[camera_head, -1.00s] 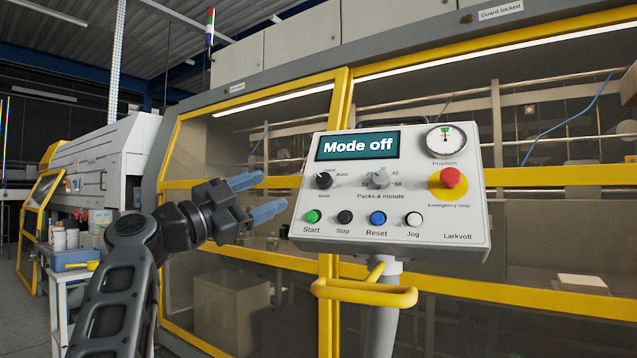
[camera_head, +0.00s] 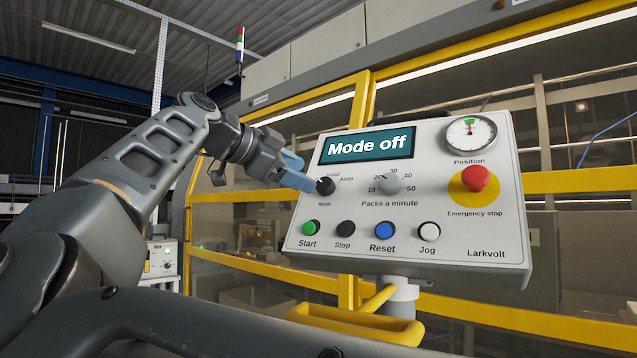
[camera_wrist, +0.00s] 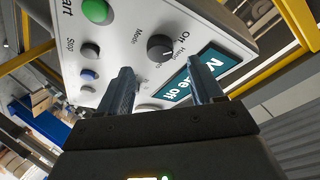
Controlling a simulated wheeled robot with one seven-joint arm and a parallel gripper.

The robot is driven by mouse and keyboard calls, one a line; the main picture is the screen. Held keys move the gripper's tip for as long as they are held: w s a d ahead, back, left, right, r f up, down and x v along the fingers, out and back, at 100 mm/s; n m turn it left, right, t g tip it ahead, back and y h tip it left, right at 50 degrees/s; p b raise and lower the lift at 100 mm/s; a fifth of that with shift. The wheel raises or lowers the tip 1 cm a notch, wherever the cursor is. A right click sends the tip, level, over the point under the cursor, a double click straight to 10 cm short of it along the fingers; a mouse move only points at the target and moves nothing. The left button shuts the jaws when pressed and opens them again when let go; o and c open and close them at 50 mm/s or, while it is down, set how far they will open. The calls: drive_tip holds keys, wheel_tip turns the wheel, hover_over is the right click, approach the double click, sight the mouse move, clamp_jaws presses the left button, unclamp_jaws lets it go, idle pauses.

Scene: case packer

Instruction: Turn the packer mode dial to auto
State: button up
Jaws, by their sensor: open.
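The black mode dial (camera_head: 325,187) is on the left side of the grey control panel (camera_head: 460,245). Labels Hand and Auto show beside it. The display (camera_head: 366,146) above it reads "Mode off". My gripper (camera_head: 300,172), with blue fingers, is at the panel's left edge, its tips close to the dial. In the wrist view the dial (camera_wrist: 160,47) lies ahead between the two open fingers (camera_wrist: 163,80), with nothing between them. The dial's pointer line faces near the Off and Hand labels. I cannot tell whether a finger touches the dial.
The packs-a-minute knob (camera_head: 389,180) is right of the dial. Start (camera_head: 311,228), Stop (camera_head: 346,228), Reset (camera_head: 385,230) and Jog (camera_head: 429,232) buttons line the lower panel. The red emergency stop (camera_head: 474,179) is at right. A yellow rail (camera_head: 365,325) is below.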

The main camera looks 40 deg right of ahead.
sight(322, 184)
drive_tip(key=shift+x, duration=2.4)
drive_tip(key=c, duration=1.1)
